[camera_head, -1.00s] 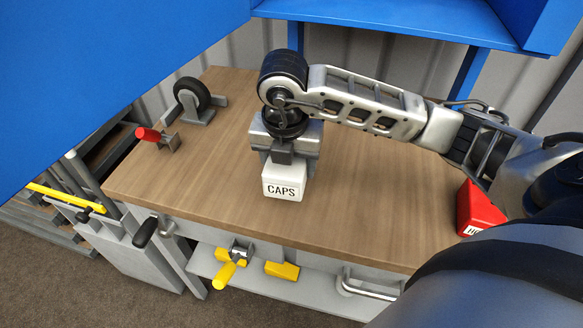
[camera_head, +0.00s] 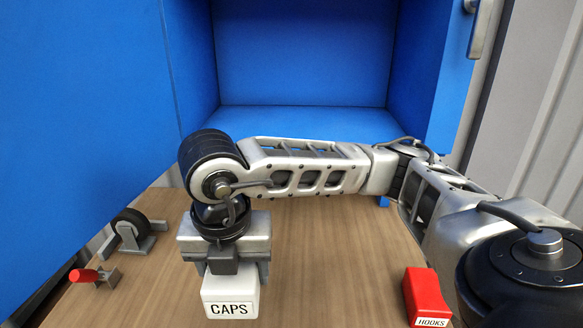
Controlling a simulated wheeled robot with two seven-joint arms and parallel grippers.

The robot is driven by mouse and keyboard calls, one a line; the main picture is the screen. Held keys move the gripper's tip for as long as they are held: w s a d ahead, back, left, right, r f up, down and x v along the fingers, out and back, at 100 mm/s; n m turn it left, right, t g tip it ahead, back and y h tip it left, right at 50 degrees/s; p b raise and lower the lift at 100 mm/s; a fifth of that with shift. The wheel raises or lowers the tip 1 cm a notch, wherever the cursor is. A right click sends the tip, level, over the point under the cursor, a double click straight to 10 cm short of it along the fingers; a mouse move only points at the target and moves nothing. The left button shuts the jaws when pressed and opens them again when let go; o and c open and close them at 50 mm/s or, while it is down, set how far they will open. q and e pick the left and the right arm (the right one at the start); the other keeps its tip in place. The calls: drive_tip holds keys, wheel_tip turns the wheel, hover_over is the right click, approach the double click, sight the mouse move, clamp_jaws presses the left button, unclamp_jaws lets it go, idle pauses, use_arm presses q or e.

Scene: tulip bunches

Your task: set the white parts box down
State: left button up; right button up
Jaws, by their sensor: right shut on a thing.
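The white parts box (camera_head: 231,296), with a label reading CAPS on its front, is at the lower middle left of the head view. My right gripper (camera_head: 226,268) is shut on the box from above, and its palm and fingers hide the box's top and back. The wooden bench top (camera_head: 330,265) lies below and behind the box. I cannot tell whether the box touches the wood. My left gripper is not in view.
A red box labelled HOOKS (camera_head: 424,295) stands on the bench to the right, near my right arm. A grey wheel bracket (camera_head: 133,232) and a red-handled clamp (camera_head: 90,276) are at the left. An open blue cabinet (camera_head: 300,60) hangs above the back. The bench middle is clear.

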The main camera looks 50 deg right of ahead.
drive_tip(key=w+d+r+p, duration=0.1)
drive_tip(key=d+r+p, duration=0.1)
drive_tip(key=d+r, duration=0.9)
wheel_tip(320, 180, up, 6)
drive_tip(key=p, duration=0.2)
hover_over(319, 129)
drive_tip(key=shift+s+a+r+m, duration=0.1)
drive_tip(key=shift+s+a+m, duration=0.2)
drive_tip(key=shift+a+m, duration=0.1)
wheel_tip(319, 129, down, 4)
drive_tip(key=shift+f, duration=0.2)
drive_tip(key=shift+w+d+f, duration=0.15)
drive_tip(key=shift+f, duration=0.15)
drive_tip(key=shift+f, duration=0.1)
drive_tip(key=o, duration=1.2)
drive_tip(key=shift+f, duration=0.1)
